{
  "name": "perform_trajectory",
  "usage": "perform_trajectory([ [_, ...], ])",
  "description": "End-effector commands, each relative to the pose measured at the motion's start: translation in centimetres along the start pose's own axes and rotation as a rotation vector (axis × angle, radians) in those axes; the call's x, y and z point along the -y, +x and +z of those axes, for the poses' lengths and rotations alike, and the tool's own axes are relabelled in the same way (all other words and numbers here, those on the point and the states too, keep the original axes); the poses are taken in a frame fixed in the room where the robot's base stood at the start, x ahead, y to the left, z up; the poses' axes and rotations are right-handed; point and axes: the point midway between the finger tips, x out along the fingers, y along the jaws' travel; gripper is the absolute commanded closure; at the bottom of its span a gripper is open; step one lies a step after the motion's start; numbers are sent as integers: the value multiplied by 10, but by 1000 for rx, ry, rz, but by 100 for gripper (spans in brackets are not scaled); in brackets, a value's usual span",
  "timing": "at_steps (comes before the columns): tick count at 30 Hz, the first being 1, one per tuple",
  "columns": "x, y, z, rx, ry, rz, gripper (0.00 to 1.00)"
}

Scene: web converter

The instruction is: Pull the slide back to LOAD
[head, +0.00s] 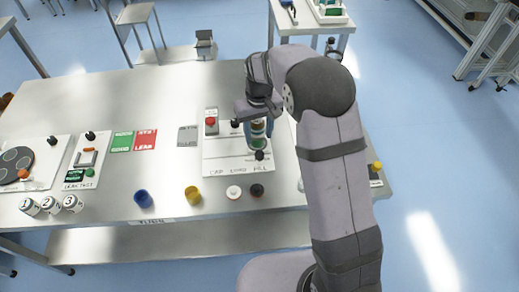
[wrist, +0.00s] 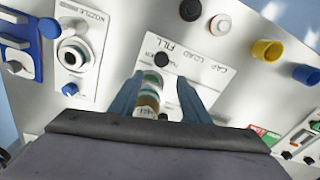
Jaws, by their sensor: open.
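The slide panel (head: 222,152) lies on the table, with printed words CAP, LOAD and FILL along its front edge. A black slide knob (head: 259,155) stands by the FILL word; it also shows in the wrist view (wrist: 162,60). A small bottle with green, white and amber bands (wrist: 148,98) stands behind the knob. My gripper (wrist: 160,92) is open, pointing down over the panel's right part. Its blue fingers are on either side of the bottle, closer on the picture's left; I cannot tell if they touch. The knob is beyond the fingertips. My arm hides the area right of the panel.
A red button (head: 211,121) and another black knob (head: 234,124) are at the panel's back. A white cap (head: 234,191), a dark cap (head: 257,190), a yellow cup (head: 193,195) and a blue cup (head: 143,198) stand in front. A nozzle station (wrist: 75,55) is beside the panel.

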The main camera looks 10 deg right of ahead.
Motion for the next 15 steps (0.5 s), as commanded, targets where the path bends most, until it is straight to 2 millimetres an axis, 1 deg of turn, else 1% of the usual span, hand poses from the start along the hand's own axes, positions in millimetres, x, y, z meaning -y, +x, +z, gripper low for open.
perform_trajectory([
  [1, 0, 0, 6, 22, -8, -1, 57],
  [3, 0, 0, 10, 38, -19, -3, 57],
  [8, 0, 2, 11, 41, -25, -3, 57],
  [11, 0, 8, 11, 43, -25, -3, 57],
  [15, 1, 22, 13, 44, -25, -3, 57],
])
